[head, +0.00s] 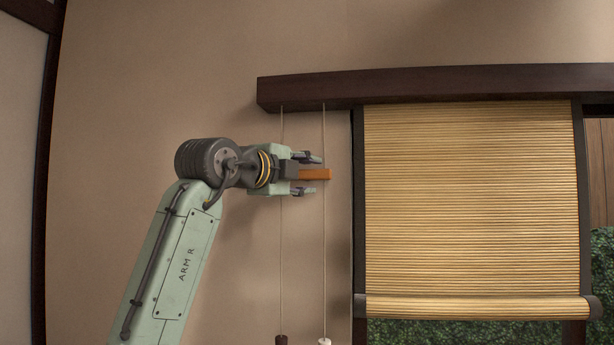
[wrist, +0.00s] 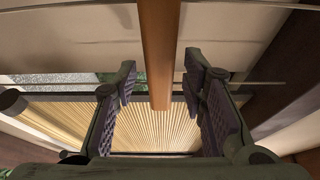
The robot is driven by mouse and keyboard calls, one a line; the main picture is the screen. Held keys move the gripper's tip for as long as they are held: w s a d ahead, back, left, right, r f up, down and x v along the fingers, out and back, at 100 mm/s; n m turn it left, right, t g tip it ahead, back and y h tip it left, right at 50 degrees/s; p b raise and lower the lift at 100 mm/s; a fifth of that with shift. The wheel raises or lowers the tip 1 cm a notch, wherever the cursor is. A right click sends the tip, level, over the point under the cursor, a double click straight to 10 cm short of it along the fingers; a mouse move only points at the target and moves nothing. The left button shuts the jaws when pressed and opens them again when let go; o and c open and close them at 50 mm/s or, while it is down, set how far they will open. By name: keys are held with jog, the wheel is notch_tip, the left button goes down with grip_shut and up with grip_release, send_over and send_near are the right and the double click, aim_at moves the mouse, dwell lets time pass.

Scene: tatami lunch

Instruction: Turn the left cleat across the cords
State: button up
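The cleat (head: 316,174), an orange-brown wooden bar, lies level in the head view on the wall left of the blind. It also shows in the wrist view as a brown bar (wrist: 159,45) running down from the top edge. My gripper (head: 309,173) is open, with one finger above the cleat and one below. In the wrist view, my gripper (wrist: 160,82) has visible gaps on both sides of the bar. Two pale cords hang near it, a left cord (head: 282,235) and a right cord (head: 324,235). The cleat's left part is hidden by my gripper.
A bamboo blind (head: 475,200) hangs to the right under a dark wooden rail (head: 430,85). A dark post (head: 359,220) stands at the blind's left edge. The cords end in a dark knob (head: 281,340) and a pale knob (head: 324,341). The wall around is bare.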

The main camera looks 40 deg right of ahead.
jog(key=v, duration=1.1)
jog(key=shift+a, duration=0.15)
